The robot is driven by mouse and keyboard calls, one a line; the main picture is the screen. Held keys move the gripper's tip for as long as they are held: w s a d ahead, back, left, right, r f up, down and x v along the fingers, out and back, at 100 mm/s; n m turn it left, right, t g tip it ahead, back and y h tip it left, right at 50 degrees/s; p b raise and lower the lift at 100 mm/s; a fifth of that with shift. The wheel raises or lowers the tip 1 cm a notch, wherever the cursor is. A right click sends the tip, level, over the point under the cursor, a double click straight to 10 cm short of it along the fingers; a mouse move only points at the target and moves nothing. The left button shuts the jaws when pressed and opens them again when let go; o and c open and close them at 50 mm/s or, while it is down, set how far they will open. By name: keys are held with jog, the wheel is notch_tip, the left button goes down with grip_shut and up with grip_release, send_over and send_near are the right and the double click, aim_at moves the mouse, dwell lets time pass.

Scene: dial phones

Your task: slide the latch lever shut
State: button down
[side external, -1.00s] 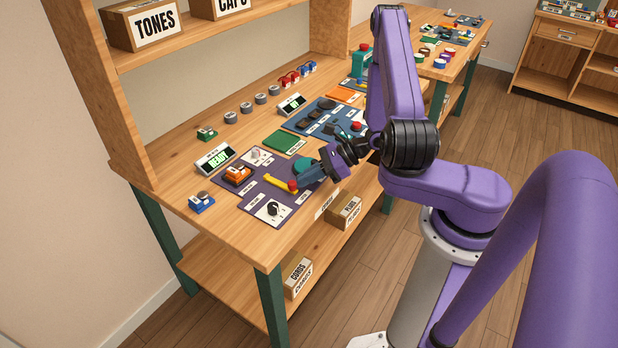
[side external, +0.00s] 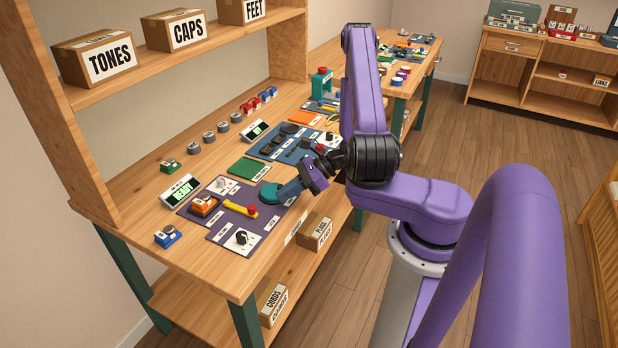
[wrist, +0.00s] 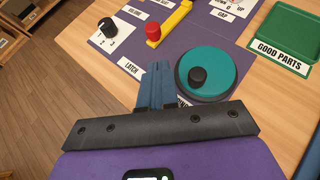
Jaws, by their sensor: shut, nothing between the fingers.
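The latch is a yellow lever (side external: 236,207) with a red knob (side external: 252,210) at its right end, on the purple panel. The wrist view shows the lever (wrist: 179,17) and its red knob (wrist: 153,31) at the top, beyond the LATCH label (wrist: 130,67). My gripper (side external: 281,195) is at the right of the knob, apart from it, by the teal dial (side external: 268,190). In the wrist view its blue fingers (wrist: 157,68) are together and empty, left of the teal dial (wrist: 218,63) and short of the knob. The lever's far end is cut off there.
A green GOOD PARTS tray (side external: 249,168) lies behind the purple panel (side external: 217,237). A display (side external: 180,190) reads READY.

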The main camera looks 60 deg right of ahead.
jog(key=v, duration=0.8)
jog(key=s+a+r+n+g+h, duration=0.2)
jog(key=a+r+n+g, duration=0.5)
jog(key=a+n+g, duration=0.85)
jog(key=s+a+r+n+t+h, duration=0.1)
jog(key=s+r+n+t+h, duration=0.2)
jog(key=n, duration=0.9)
jog(key=s+a+r+n+t+h, duration=0.2)
jog(key=s+r+n+t+h, duration=0.1)
jog(key=s+n, duration=0.7)
jog(key=shift+s+a+r+n+t, duration=0.2)
jog(key=shift+r+n+t, duration=0.45)
jog(key=shift+r+n, duration=0.5)
